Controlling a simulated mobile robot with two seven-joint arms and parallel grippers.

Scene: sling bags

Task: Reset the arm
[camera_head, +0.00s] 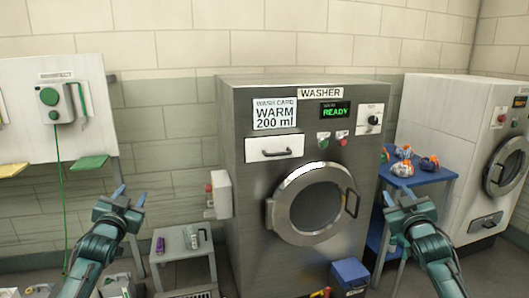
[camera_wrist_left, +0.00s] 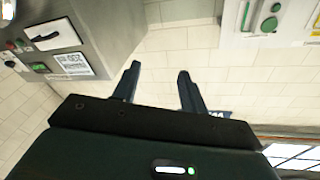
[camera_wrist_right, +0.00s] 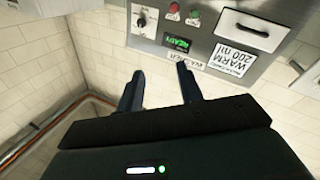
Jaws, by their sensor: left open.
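My left gripper (camera_head: 130,195) is raised at the left of the head view, upright, with its two fingers apart. In the left wrist view the fingers of the left gripper (camera_wrist_left: 159,72) are spread with nothing between them. My right gripper (camera_head: 398,194) is raised at the right of the head view, in front of a blue table. In the right wrist view the fingers of the right gripper (camera_wrist_right: 160,73) are also apart and empty. Both forearms point upward from the lower edge of the head view.
A grey washer (camera_head: 240,190) with a closed round door (camera_head: 308,196) stands in the middle, its display reading READY. The blue table (camera_head: 432,177) carries several orange-and-blue items. A blue box (camera_head: 350,274) is on the floor. A white machine (camera_head: 440,125) stands right.

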